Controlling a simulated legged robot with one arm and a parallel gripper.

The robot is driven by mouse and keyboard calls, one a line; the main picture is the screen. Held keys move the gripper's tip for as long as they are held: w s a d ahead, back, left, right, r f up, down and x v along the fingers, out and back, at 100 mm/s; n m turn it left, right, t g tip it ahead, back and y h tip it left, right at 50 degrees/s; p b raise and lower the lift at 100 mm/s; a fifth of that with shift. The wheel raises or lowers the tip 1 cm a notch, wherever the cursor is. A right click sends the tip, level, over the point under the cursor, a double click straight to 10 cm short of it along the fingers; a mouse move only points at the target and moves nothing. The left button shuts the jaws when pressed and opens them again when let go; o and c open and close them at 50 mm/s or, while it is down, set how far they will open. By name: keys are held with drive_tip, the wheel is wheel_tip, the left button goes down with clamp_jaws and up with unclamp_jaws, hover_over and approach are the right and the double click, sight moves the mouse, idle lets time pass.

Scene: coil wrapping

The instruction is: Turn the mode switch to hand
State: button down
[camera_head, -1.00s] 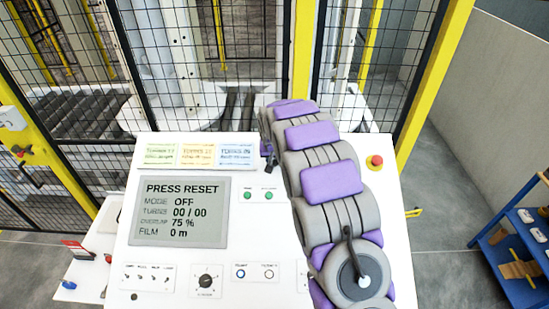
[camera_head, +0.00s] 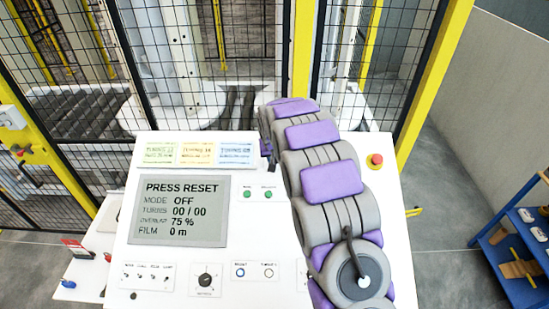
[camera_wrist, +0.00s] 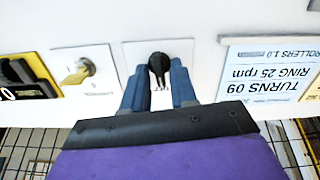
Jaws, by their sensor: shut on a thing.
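The black knob of a switch (camera_wrist: 159,66) sits on a white square plate on the panel in the wrist view. My gripper (camera_wrist: 159,88) has one blue-grey finger on each side of this knob and is shut on it. The plate's lettering cannot be read, so the knob's setting is unclear. In the head view my arm covers the knob and most of the gripper.
In the wrist view a key switch (camera_wrist: 79,71) and a yellow-and-black device (camera_wrist: 25,78) sit left of the knob, and a TURNS 09 card (camera_wrist: 262,75) sits right. A red emergency button (camera_head: 375,160) stands right of my arm. Mesh fencing stands behind the console.

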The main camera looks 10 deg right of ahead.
drive_tip(key=n, duration=0.4)
drive_tip(key=shift+a+b, duration=0.15)
drive_tip(key=shift+b, duration=0.15)
drive_tip(key=shift+n, duration=1.6)
drive_tip(key=c, duration=1.2)
unclamp_jaws()
drive_tip(key=shift+a, duration=0.1)
drive_tip(key=shift+r, duration=0.1)
drive_tip(key=b+v, duration=0.1)
drive_tip(key=v, duration=1.6)
drive_tip(key=shift+a+b, duration=0.2)
drive_tip(key=shift+b, duration=0.2)
